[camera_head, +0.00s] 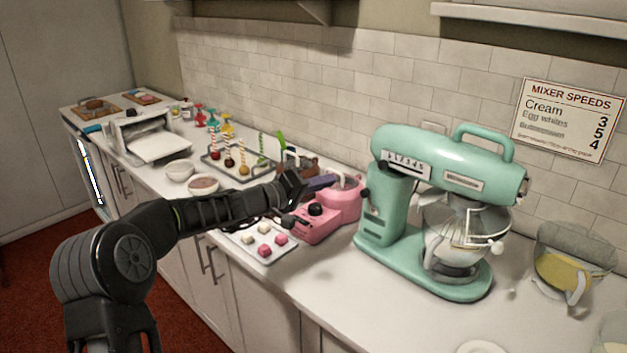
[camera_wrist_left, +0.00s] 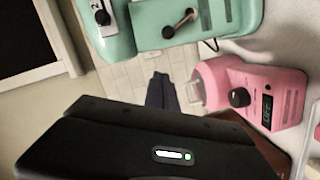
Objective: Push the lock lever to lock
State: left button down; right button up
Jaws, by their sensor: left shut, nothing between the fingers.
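The mint-green stand mixer (camera_head: 440,170) stands on the counter with its head down over a glass bowl (camera_head: 460,240). A small dark lever (camera_head: 366,193) sticks out of the side of its column; I take it for the lock lever. In the left wrist view the lever (camera_wrist_left: 181,22) shows on the green body, near a dark speed knob (camera_wrist_left: 103,17). My left gripper (camera_head: 322,183) is shut and empty, left of the lever and apart from it, above the pink appliance. Its closed fingers (camera_wrist_left: 162,92) also show in the left wrist view. My right gripper is not in view.
The pink appliance (camera_head: 345,205) with a black knob sits under and beside my left gripper. A tray of small cubes (camera_head: 250,243) lies in front. A jug of yellow liquid (camera_head: 565,270) stands right of the mixer. The counter front is clear.

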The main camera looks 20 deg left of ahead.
aim_at(369, 203)
pick_arm(q)
jog(key=w+d+p, duration=0.1)
jog(key=d, duration=0.1)
jog(key=d+f, duration=0.1)
jog(key=d, duration=0.1)
jog(key=w+d+f+p, duration=0.1)
jog(key=shift+w+d+f+p, duration=0.15)
jog(key=shift+w+d+p, duration=0.15)
jog(key=shift+d+p, duration=0.1)
